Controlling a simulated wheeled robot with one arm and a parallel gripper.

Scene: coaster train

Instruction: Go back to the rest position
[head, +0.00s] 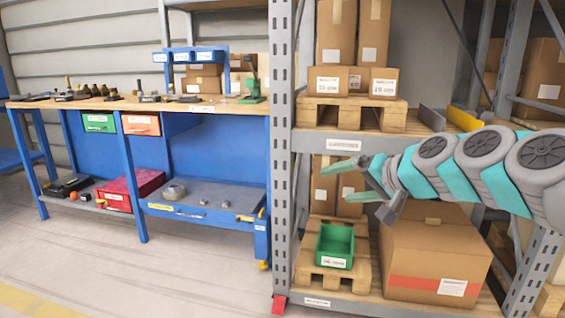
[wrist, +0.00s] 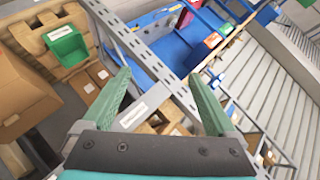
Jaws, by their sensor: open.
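My gripper (head: 352,186) is open and empty, with its two green fingers apart. It is held out in the air in front of the shelving rack, at about the height of the middle shelf, in the head view. In the wrist view the spread fingers of my gripper (wrist: 163,98) show with nothing between them but the rack and the floor area behind. My grey and teal arm reaches in from the right of the head view.
The rack's grey upright (head: 281,150) stands left of my gripper. A green bin (head: 335,246) and a large cardboard box (head: 435,255) sit on the lower shelf. A blue workbench (head: 200,150) stands at the left. The floor (head: 150,280) before it is clear.

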